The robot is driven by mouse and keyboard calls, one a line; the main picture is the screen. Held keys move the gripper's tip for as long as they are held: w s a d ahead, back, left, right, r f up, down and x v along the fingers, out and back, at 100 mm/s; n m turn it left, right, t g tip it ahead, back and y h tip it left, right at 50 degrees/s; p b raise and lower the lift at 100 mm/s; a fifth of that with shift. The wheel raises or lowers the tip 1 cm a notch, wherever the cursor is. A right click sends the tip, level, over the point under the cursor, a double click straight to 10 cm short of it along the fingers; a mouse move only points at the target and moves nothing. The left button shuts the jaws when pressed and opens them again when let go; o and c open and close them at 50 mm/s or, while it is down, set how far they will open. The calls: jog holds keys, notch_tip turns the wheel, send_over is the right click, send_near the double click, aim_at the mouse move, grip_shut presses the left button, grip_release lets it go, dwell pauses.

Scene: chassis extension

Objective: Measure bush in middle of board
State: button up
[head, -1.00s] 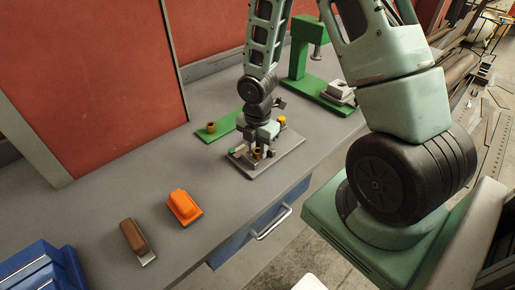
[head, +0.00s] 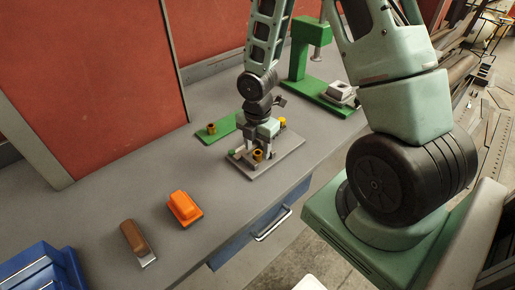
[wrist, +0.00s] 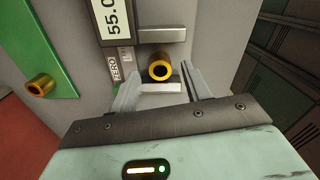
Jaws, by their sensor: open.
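The brass bush (head: 257,155) stands near the middle of the grey board (head: 287,152). In the wrist view, the bush (wrist: 160,69) sits between two flat metal jaws, the upper one (wrist: 162,35) and the lower one (wrist: 160,87), of a measuring device. Its display (wrist: 116,17) shows "55.0", cut off by the frame edge, with a ZERO button (wrist: 115,70) below. My gripper (wrist: 158,88) is open, its fingers either side of the lower jaw. The bush lies just ahead of the fingertips; I cannot tell whether anything touches. In the head view my gripper (head: 261,146) is low over the board.
A green plate (head: 221,128) with another brass bush (head: 211,128) lies behind left. A green press stand (head: 299,62) is at the back. An orange block (head: 184,207), a brown-handled tool (head: 134,238) and a blue bin (head: 45,272) stand at left. The bench between is clear.

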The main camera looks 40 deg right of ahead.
aim_at(258, 152)
notch_tip(258, 152, up, 11)
jog(key=p, duration=0.2)
jog(key=s+a+r+m, duration=0.3)
jog(key=a, duration=0.4)
jog(key=s+a+r+m, duration=0.2)
jog(key=a+r, duration=0.1)
jog(key=a, duration=0.3)
jog(key=s+a+r+m, duration=0.3)
jog(key=s+a+m, duration=0.4)
jog(key=s, duration=0.5)
jog(key=shift+s+a+r+m+y, duration=0.3)
jog(key=shift+s+a+r+m, duration=0.1)
jog(key=shift+a, duration=0.85)
jog(key=shift+c, duration=0.3)
